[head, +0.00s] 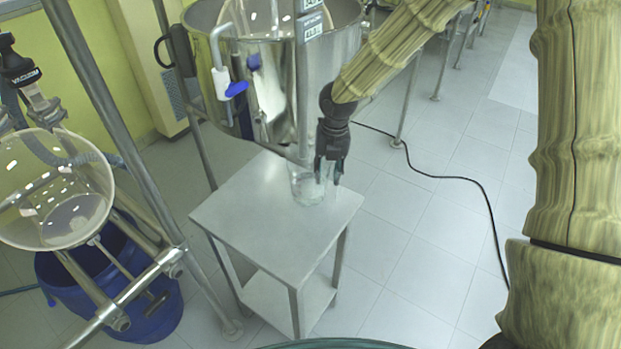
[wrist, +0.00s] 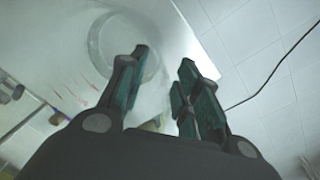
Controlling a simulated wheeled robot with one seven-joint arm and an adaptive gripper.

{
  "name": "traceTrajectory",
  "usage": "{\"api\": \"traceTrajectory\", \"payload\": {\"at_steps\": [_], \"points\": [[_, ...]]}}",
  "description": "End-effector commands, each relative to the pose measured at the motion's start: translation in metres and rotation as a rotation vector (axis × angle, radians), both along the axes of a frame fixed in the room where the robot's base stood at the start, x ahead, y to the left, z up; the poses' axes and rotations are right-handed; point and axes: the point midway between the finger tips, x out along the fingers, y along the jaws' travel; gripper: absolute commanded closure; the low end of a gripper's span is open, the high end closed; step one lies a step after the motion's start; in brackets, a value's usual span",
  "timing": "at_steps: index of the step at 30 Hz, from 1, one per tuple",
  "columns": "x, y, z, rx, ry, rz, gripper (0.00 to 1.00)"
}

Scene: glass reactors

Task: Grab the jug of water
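A clear glass jug (head: 308,188) stands upright on a small steel table (head: 245,205), near its back right edge. Its water and handle are hard to make out. My gripper (head: 328,174) points down at the jug's right side, and its fingers partly cover the jug in the head view. In the wrist view the jug (wrist: 124,46) shows as a pale round outline beyond the left finger. My gripper (wrist: 163,72) is open there, with a clear gap between its dark green fingers. The left finger overlaps the jug's outline; the right one is outside it. I cannot tell whether they touch.
A large steel vessel (head: 325,85) stands right behind the table. A glass reactor bowl (head: 55,190) on a metal frame is at the left, above a blue drum (head: 150,300). A black cable (head: 470,188) lies on the open tiled floor at the right.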

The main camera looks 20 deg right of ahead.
Motion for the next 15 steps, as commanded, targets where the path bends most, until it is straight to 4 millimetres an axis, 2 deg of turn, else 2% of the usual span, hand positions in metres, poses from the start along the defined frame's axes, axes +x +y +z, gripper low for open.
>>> {"api": "traceTrajectory", "payload": {"at_steps": [8,14,15], "points": [[0.0001,0.0002,-0.0029,0.0,0.0,0.0,0.67],[0.0,0.0001,-0.0028,0.0,0.0,0.0,1.0],[0.0,0.0,-0.0027,0.0,0.0,0.0,1.0]]}}
